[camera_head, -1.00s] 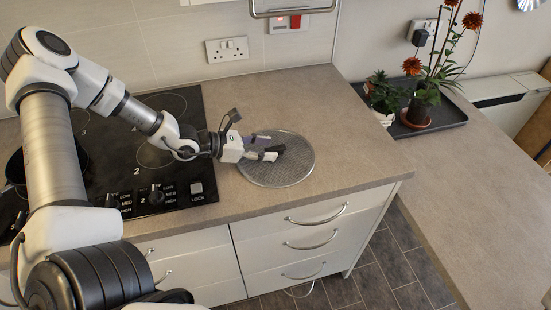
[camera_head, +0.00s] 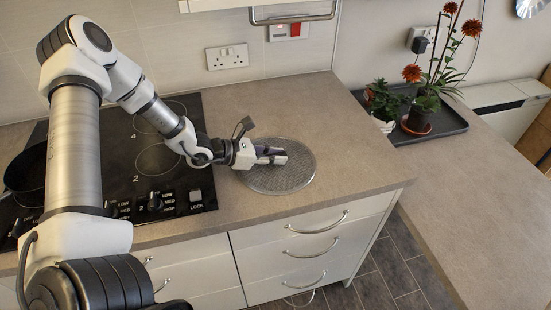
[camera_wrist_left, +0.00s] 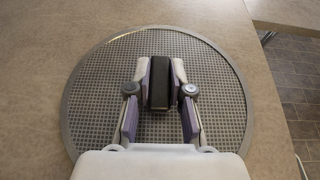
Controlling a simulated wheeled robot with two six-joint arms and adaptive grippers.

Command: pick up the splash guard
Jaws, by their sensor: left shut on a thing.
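The splash guard (camera_head: 290,181) is a round grey mesh disc with a metal rim. It rests flat on the counter to the right of the hob, and it also shows in the left wrist view (camera_wrist_left: 95,95). A dark upright handle (camera_wrist_left: 160,88) stands at its middle. My left gripper (camera_head: 275,155) is over the disc, with its purple-lined fingers (camera_wrist_left: 160,72) on both sides of the handle, shut on it. In the head view the gripper mostly hides the handle. My right gripper is not in view.
The black hob (camera_head: 125,165) with its knobs and a dark pan (camera_head: 25,172) is on the left. The counter (camera_head: 345,150) right of the guard is clear. Potted plants stand on a dark tray (camera_head: 448,128) further right. Drawers are below the front edge.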

